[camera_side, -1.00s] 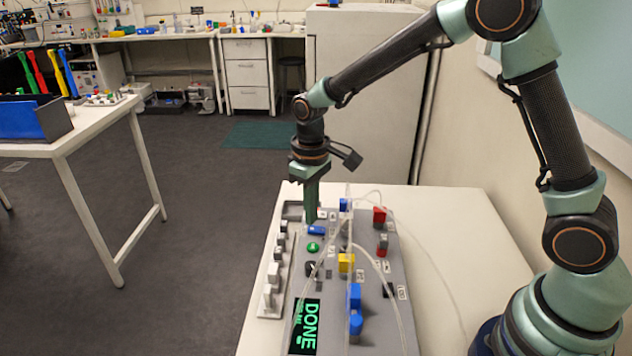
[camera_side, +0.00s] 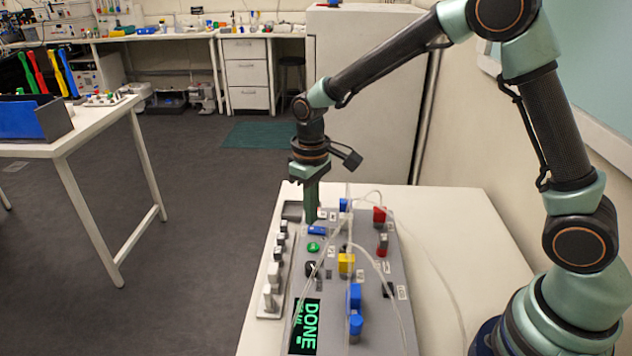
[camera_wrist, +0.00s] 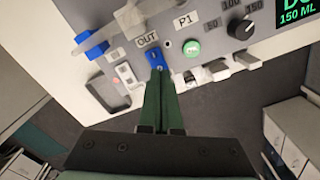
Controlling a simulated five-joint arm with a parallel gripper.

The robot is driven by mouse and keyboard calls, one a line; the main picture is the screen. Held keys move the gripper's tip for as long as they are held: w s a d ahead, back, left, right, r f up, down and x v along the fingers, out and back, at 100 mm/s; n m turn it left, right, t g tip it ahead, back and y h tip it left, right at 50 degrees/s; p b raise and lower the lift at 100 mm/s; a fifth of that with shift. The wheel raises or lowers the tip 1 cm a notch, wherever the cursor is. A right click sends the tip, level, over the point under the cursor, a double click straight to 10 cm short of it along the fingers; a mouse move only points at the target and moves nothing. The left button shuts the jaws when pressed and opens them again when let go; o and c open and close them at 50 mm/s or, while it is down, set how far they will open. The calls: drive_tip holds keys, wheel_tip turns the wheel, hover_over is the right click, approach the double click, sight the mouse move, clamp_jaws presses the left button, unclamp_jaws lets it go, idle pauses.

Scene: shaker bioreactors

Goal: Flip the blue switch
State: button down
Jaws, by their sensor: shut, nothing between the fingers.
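The blue switch (camera_side: 317,230) sits on the grey panel, just beyond the green button. It also shows in the wrist view (camera_wrist: 155,57), below the OUT label. My gripper (camera_side: 311,219) is shut, with its green fingers pointing down and nothing between them. In the wrist view, the fingertips (camera_wrist: 159,72) are right at the near edge of the blue switch and cover part of it. I cannot tell whether they touch it.
The grey panel carries a green button (camera_side: 313,247), a black knob (camera_side: 311,268), a yellow block (camera_side: 346,263), blue parts (camera_side: 355,297) and red parts (camera_side: 379,215). Clear tubes arch over it. A green display (camera_side: 306,325) reads DONE. The white tabletop (camera_side: 450,240) to the right is clear.

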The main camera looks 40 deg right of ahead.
sight(312, 228)
drive_tip(key=shift+f, duration=0.95)
idle(0.4)
drive_tip(key=shift+r, duration=3.55)
drive_tip(key=shift+r, duration=0.1)
drive_tip(key=s+d+r+m+t, duration=0.1)
drive_tip(key=s+d+r+t, duration=0.1)
drive_tip(key=s+d+r, duration=0.2)
drive_tip(key=s+d+r+m+t, duration=0.2)
drive_tip(key=s+r, duration=0.3)
drive_tip(key=s, duration=0.5)
drive_tip(key=shift+s+d+r+t, duration=0.3)
drive_tip(key=shift+s+d+t, duration=0.05)
drive_tip(key=shift+d+t, duration=0.5)
